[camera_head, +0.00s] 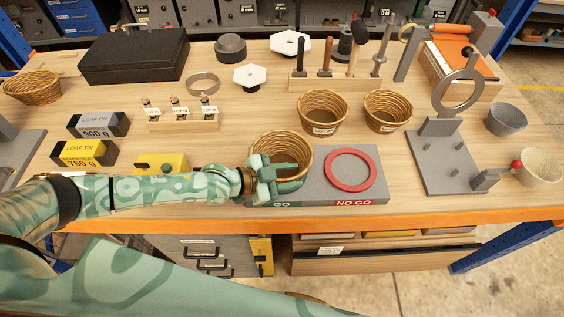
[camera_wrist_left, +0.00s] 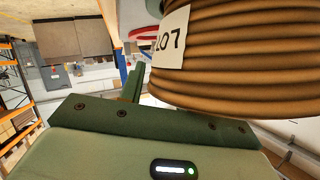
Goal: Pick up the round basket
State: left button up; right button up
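A round wicker basket (camera_head: 293,148) is at the GO half of the grey gauge board (camera_head: 318,189), at the table's front. Its near side is partly hidden by my left gripper (camera_head: 279,180), which has come in from the left. In the left wrist view the basket's ribbed wall (camera_wrist_left: 235,75) and white lot label fill the upper right, very close to the gripper. One green finger (camera_wrist_left: 134,84) shows beside it; the other is hidden. I cannot tell whether the fingers grip the wall, or whether the basket rests on the board. My right gripper is not in view.
A red ring (camera_head: 350,187) lies on the NO GO half. Two more baskets (camera_head: 323,128) (camera_head: 388,124) stand behind. A yellow block (camera_head: 173,160) lies left, beyond my arm. A grey ring stand (camera_head: 450,170) is at right. The orange table edge (camera_head: 350,220) runs in front.

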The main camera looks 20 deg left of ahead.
pick_arm(q)
jog(key=shift+s+a, duration=0.1)
grip_shut()
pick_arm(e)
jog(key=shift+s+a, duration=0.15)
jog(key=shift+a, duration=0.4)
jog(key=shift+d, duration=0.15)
